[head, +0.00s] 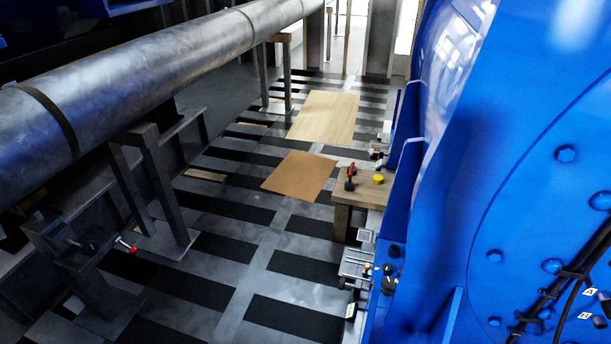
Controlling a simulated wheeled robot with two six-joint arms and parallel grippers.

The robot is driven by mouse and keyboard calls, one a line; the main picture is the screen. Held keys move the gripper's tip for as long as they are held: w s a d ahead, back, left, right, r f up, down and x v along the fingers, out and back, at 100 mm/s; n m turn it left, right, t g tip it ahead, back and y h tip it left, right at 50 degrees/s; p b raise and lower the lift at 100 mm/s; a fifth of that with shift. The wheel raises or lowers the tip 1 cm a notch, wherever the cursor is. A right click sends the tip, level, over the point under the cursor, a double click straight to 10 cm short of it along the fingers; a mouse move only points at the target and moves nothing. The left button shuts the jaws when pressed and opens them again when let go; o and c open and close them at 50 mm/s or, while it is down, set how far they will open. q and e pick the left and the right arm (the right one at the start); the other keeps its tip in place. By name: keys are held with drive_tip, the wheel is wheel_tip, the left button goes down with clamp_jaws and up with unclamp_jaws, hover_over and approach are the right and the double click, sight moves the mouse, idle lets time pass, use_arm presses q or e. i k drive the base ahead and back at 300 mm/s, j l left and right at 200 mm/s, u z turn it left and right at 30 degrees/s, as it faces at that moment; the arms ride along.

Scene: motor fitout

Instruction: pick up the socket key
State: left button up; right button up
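I cannot make out the socket key for certain. A small red and black object (350,176) stands on the wooden bench (362,196) beside the blue machine; it is too small to tell what it is. A yellow round object (378,179) sits to its right on the same bench top. Neither of my grippers shows in the head view.
The large blue machine (530,180) fills the right side. A thick steel pipe (150,75) on metal supports runs along the left. A brown sheet (300,176) and a pale sheet (325,116) lie on the striped floor. The floor between pipe and bench is mostly clear.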

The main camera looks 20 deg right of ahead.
sight(349, 185)
drive_tip(key=i+j+u, duration=0.1)
drive_tip(key=i+j, duration=0.3)
drive_tip(key=i, duration=0.15)
drive_tip(key=i+j+u, duration=0.1)
drive_tip(key=i+j, duration=0.3)
drive_tip(key=i, duration=0.2)
drive_tip(key=i+z, duration=0.3)
drive_tip(key=z, duration=0.2)
drive_tip(key=i+z, duration=0.3)
drive_tip(key=z, duration=0.15)
drive_tip(key=i+j+z, duration=0.25)
drive_tip(key=z, duration=0.25)
